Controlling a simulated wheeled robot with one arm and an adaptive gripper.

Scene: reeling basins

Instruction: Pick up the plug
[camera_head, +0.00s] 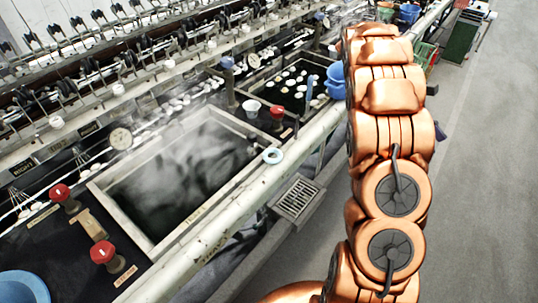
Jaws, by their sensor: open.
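I cannot make out for certain which thing is the plug. A small pale blue ring-shaped piece (272,155) lies on the front rail beside the near basin's right corner, and I cannot tell whether it is the plug. The near basin (168,246) holds dark, steaming water, so its bottom is hidden. My copper-coloured arm rises along the right of the view, to the right of the basins and the rail. My gripper does not show, and nothing held can be seen.
Red-knobbed valves (103,252) stand left of the near basin, and another (277,113) stands beyond it. A second basin (285,88) holds white cocoons. A floor-side grate (297,199) lies below the rail.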

